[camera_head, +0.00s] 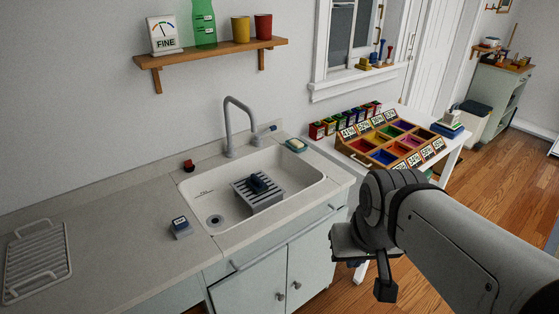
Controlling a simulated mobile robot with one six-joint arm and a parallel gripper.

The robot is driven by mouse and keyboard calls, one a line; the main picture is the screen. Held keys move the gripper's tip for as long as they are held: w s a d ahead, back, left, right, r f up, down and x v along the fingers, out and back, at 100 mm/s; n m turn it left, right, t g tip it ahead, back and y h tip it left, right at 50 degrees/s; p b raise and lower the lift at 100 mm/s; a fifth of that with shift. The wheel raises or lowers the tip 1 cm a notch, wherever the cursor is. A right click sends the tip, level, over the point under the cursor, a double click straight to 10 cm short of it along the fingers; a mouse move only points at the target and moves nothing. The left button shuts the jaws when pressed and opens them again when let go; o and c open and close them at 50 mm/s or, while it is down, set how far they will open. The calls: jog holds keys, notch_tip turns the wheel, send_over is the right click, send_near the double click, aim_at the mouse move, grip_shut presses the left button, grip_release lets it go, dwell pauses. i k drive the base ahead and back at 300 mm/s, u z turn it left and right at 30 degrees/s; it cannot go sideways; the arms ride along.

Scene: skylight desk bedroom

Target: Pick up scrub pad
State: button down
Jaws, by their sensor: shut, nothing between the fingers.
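A small dark blue pad (258,184), which looks like the scrub pad, lies on a grey slatted rack (268,204) inside the white sink (225,187). Its exact shape is too small to make out. My gripper (386,288) points down in front of the counter, to the right of the sink and well apart from the pad. It is shut and empty. My arm comes in from the lower right.
A grey faucet (229,125) rises behind the sink. A small labelled block (181,228) stands on the counter (110,240), with a white wire rack (38,262) at left. A teal dish (296,146) sits at the sink's back right corner. A divided wooden tray (352,158) stands further right.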

aim_at(256, 184)
jog(key=i, duration=0.95)
jog(key=u, duration=0.65)
